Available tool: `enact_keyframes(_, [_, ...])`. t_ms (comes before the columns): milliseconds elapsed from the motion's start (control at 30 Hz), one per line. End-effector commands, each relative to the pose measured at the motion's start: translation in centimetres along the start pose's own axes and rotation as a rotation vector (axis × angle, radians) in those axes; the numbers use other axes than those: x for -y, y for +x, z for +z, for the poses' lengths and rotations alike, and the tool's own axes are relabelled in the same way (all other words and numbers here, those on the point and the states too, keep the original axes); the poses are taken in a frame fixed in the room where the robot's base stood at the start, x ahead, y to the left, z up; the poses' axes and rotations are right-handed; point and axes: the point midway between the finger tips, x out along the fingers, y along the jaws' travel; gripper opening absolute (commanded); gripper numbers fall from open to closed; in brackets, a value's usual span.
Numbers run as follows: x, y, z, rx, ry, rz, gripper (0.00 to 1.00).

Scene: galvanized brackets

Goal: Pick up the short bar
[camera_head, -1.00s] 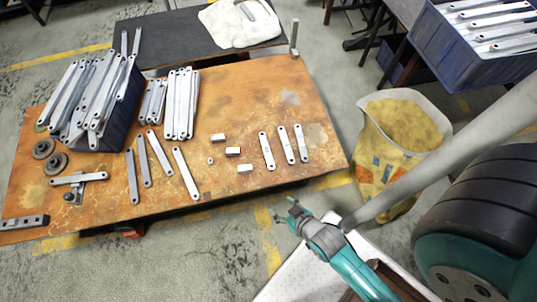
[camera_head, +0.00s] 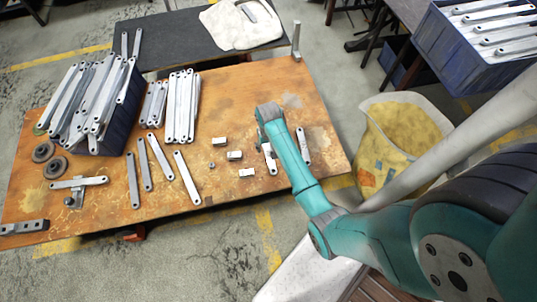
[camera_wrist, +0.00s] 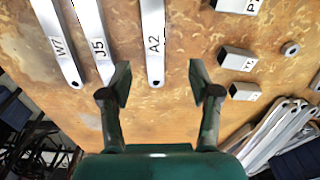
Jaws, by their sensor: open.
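Three flat grey bars lie side by side on the rusty table. In the wrist view they are marked W7 (camera_wrist: 58,45), J5 (camera_wrist: 97,40) and A2 (camera_wrist: 153,42). They look alike in length, so I cannot tell which is the short bar. In the head view, A2 (camera_head: 270,158) and W7 (camera_head: 303,145) show on either side of my arm, which hides J5. My gripper (camera_wrist: 160,86) is open and empty. In the wrist view, the near end of A2 appears between its fingertips. The gap down to it cannot be told. The head view hides my fingers.
Small metal blocks (camera_head: 234,155) lie left of the three bars. Several longer bars (camera_head: 186,178) lie further left. A blue bin (camera_head: 128,100) full of bars and stacked bars (camera_head: 182,105) stand behind them. A yellow sack (camera_head: 400,125) is on the floor at right.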

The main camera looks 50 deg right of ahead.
Motion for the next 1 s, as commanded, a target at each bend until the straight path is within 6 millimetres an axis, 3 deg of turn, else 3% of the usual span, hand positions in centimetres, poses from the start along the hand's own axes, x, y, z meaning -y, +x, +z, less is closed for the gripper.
enact_keyframes(167, [-0.5,-0.6,-1.2,0.039,0.017,0.006,0.62])
enact_keyframes(500, [-0.6,3.9,-1.1,0.043,0.018,0.006,0.62])
enact_keyframes(767, [-0.7,5.6,-1.2,0.042,0.018,0.006,0.62])
enact_keyframes(1000, [-0.9,8.7,-1.3,0.043,0.017,0.006,0.62])
